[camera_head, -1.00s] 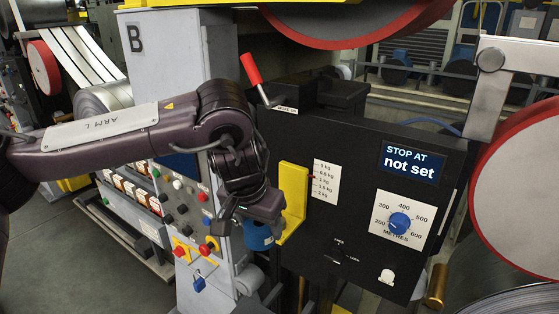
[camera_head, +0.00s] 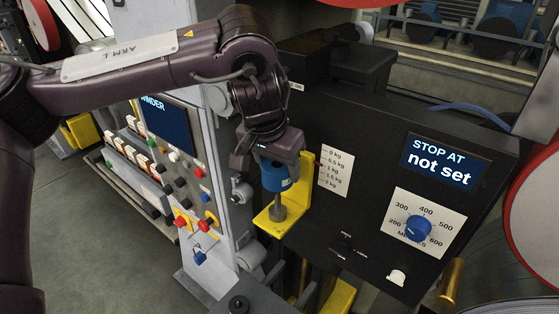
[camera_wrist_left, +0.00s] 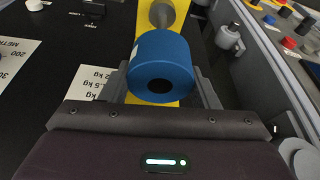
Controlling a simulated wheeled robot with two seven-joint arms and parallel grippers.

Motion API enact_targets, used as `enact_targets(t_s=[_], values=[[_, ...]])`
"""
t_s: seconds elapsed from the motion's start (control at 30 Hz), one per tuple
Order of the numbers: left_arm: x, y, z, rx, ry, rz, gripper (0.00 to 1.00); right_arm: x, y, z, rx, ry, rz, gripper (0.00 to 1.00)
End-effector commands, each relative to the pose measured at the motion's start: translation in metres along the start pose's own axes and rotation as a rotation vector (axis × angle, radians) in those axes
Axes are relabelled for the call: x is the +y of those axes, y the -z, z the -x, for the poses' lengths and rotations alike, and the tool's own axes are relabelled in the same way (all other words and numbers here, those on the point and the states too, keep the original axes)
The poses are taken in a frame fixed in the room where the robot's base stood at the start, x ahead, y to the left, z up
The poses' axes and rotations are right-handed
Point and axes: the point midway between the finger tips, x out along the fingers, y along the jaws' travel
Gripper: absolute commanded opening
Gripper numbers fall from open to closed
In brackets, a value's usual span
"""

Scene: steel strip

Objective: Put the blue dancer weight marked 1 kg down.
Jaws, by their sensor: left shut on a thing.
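The blue dancer weight (camera_head: 276,177) is a short cylinder held in my left gripper (camera_head: 277,163), which is shut on it from above. In the left wrist view the weight (camera_wrist_left: 163,62) sits between the two fingers, with a dark hole in its near end. It is over the foot of the yellow bracket (camera_head: 296,214). A grey stem with a wider disc (camera_head: 278,213) stands on that foot, directly below the weight. I cannot tell whether the stem enters the weight. No mark is readable on the weight. My right gripper is not in view.
A black panel carries a weight scale label (camera_head: 333,172), a "not set" display (camera_head: 443,164) and a blue dial (camera_head: 418,229). A control cabinet with buttons (camera_head: 188,190) stands left of the bracket.

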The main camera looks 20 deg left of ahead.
Motion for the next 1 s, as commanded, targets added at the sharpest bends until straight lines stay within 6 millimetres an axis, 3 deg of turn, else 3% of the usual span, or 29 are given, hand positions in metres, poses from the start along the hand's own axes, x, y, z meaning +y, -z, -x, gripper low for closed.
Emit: enact_targets(t_s=[0.13,0.37,1.0], values=[[0.0,0.002,0.002,0.006,-0.001,0.001,0.0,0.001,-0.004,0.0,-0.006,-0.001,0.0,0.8],[0.0,0.0,-0.002,0.004,-0.001,0.001,0.0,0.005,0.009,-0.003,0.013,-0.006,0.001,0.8],[0.0,-0.016,-0.051,0.003,-0.002,0.001,0.0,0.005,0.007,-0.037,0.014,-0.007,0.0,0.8]])
